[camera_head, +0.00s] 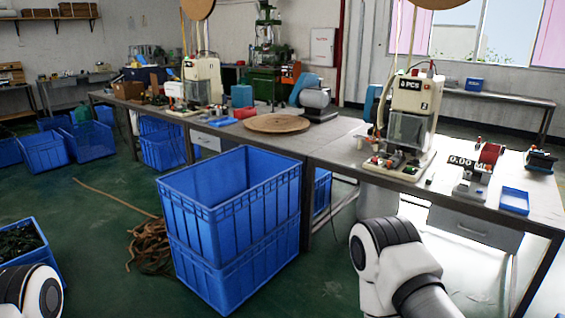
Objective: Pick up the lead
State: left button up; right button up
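A tangled heap of brown cord (150,245) lies on the green floor left of the stacked blue crates. One loose strand runs from it towards the upper left. Dark, tangled items (18,240) lie in a blue crate at the lower left; I cannot tell whether they are leads. No single lead stands out clearly. Parts of my two arms show at the lower left corner and the lower right. Both of my grippers are out of view, so whether they hold anything is hidden.
Two stacked blue crates (222,215), the upper one empty inside as far as I see, stand before the long workbench (340,150). The bench carries a white machine (412,105), a round brown disc (277,123) and a small blue tray (514,201). Green floor is open at left.

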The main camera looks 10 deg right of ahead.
aim_at(429, 180)
jog(key=i+l+z, duration=0.25)
jog(key=z, duration=0.15)
jog(key=i+l+z, duration=0.1)
jog(key=i+z, duration=0.7)
jog(key=i+j+z, duration=0.1)
jog(key=i+z, duration=0.3)
jog(key=k, duration=0.1)
